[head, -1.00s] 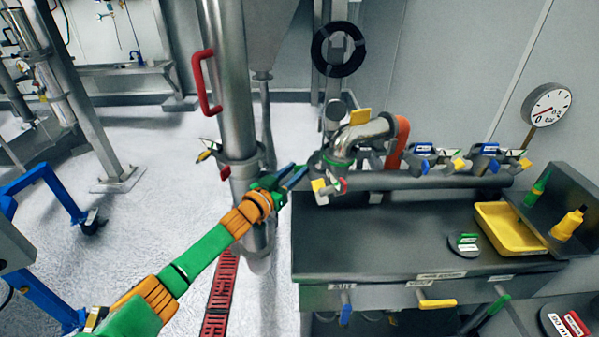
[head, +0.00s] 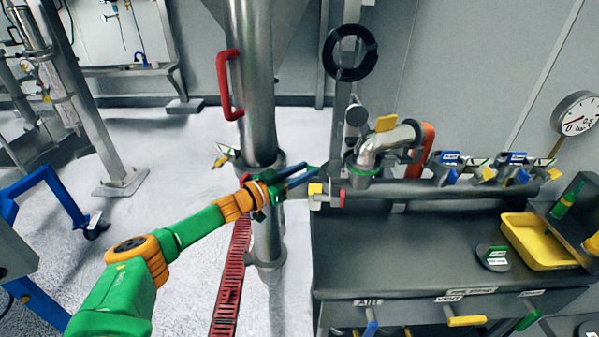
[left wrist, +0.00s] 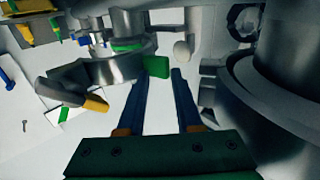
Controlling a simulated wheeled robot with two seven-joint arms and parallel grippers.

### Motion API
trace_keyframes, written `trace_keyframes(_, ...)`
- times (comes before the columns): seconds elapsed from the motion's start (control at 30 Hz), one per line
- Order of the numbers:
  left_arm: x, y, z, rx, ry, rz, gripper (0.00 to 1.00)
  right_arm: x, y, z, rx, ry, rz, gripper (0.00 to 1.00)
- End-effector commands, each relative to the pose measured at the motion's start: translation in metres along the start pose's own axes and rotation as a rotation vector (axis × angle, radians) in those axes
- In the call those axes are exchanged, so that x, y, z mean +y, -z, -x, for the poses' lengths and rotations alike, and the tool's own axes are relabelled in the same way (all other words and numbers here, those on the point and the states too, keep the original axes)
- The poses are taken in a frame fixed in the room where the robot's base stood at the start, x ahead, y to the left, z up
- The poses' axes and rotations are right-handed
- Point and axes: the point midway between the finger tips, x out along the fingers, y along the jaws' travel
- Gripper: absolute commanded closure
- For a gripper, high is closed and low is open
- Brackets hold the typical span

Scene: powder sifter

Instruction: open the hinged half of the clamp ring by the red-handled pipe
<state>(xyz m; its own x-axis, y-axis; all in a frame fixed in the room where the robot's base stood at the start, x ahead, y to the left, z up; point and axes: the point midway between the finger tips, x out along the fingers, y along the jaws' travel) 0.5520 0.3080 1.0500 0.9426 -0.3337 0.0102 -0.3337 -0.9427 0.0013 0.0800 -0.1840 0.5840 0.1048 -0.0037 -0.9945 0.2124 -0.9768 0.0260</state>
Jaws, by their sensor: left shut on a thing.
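The red-handled pipe (head: 257,90) stands upright left of the bench. Its red handle (head: 228,85) is on the upper left side. The clamp ring (head: 255,160) goes round its lower part, partly hidden by my left gripper (head: 308,174). My right gripper is not in view.
The bench (head: 400,260) is close right of the pipe. It carries a horizontal manifold (head: 430,194), a metal elbow (head: 385,142) near the gripper, and a yellow tray (head: 530,258). A red floor grate (head: 230,295) lies below. A blue frame (head: 65,195) stands left.

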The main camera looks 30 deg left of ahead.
Motion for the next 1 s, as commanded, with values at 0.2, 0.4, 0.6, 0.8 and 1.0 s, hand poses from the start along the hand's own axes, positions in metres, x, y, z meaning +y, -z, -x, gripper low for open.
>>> trace_keyframes(0.2,0.001,0.009,-0.002,0.021,-0.003,0.008,1.0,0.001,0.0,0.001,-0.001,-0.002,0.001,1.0)
trace_keyframes(0.4,0.002,0.009,-0.003,0.022,-0.005,0.009,0.56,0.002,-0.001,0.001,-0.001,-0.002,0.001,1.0)
trace_keyframes(0.6,0.003,0.009,-0.003,0.022,-0.007,0.009,0.56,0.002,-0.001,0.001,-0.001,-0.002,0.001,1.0)
trace_keyframes(0.8,0.003,0.008,-0.003,0.021,-0.008,0.008,0.56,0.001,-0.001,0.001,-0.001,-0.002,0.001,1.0)
trace_keyframes(1.0,0.0,0.005,0.018,0.019,-0.005,0.01,0.56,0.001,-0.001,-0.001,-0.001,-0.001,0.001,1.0)
